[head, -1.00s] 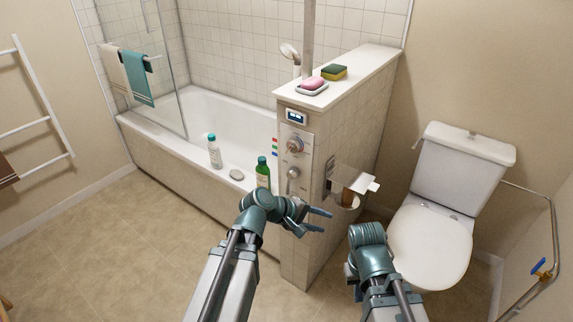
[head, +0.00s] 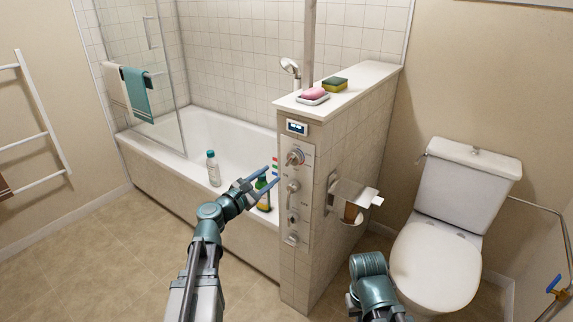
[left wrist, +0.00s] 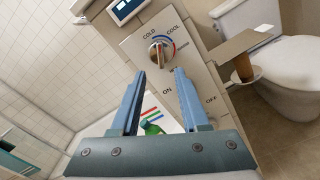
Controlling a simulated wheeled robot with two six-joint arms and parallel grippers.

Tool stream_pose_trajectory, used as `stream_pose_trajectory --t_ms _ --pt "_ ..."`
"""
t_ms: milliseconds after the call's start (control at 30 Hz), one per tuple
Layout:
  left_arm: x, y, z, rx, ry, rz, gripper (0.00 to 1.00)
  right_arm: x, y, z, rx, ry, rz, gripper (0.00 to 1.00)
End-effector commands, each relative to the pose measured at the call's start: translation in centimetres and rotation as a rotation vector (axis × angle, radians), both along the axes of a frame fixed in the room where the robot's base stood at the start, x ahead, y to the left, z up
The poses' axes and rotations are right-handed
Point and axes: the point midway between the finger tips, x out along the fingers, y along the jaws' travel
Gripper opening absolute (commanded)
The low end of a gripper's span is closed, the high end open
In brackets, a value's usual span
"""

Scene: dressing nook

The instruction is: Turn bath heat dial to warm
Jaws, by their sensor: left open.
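The bath heat dial (head: 294,157) is the upper round knob on the control panel (head: 306,160) at the end of the tiled half wall. In the left wrist view the fingers (left wrist: 159,74) point at the dial, with a gap. My right gripper is out of view; only its arm shows.
A small display (head: 297,127) sits above the dial and other knobs (head: 292,187) below. A green bottle (head: 263,198) stands behind my left fingers, a white bottle (head: 213,170) farther left on the bath rim. A paper holder (head: 354,193) juts out right of the panel.

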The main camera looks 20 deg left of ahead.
Motion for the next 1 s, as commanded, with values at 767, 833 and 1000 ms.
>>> stream_pose_trajectory --t_ms 767,833,1000 --pt "9.0 -3.3 0.0 0.002 0.0 -0.001 0.45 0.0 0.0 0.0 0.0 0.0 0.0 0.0" --pt "9.0 -3.3 0.0 0.002 0.0 -0.001 0.45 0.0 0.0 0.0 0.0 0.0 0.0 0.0" --pt "8.9 -3.3 0.0 0.002 0.0 -0.001 0.38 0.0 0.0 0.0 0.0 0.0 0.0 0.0"
